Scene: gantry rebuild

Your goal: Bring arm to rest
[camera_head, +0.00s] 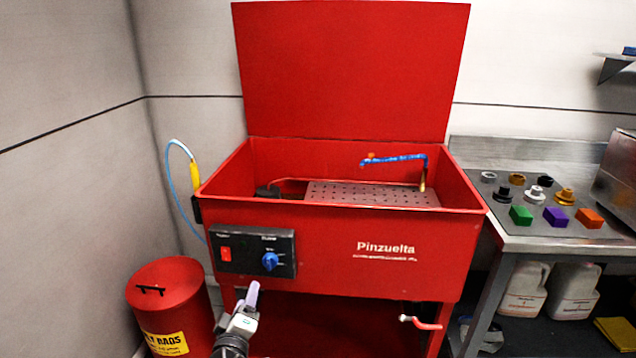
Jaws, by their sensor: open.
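My gripper (252,292) shows at the bottom of the view, left of centre, with its pale finger pointing up. It is open, with nothing seen in it. It is in front of the red parts washer (330,268), just below the control panel (230,236). The panel carries a red switch (226,254) and a blue knob (270,262). I cannot tell how far the fingertip is from the washer's front. The lower part of my arm is cut off by the frame edge.
The washer's lid (350,70) stands open. A red bin (165,285) stands at lower left. A metal bench (480,225) on the right holds several coloured blocks and small metal parts. White jugs (524,288) sit beneath it. A red-handled valve (425,324) projects below the tank.

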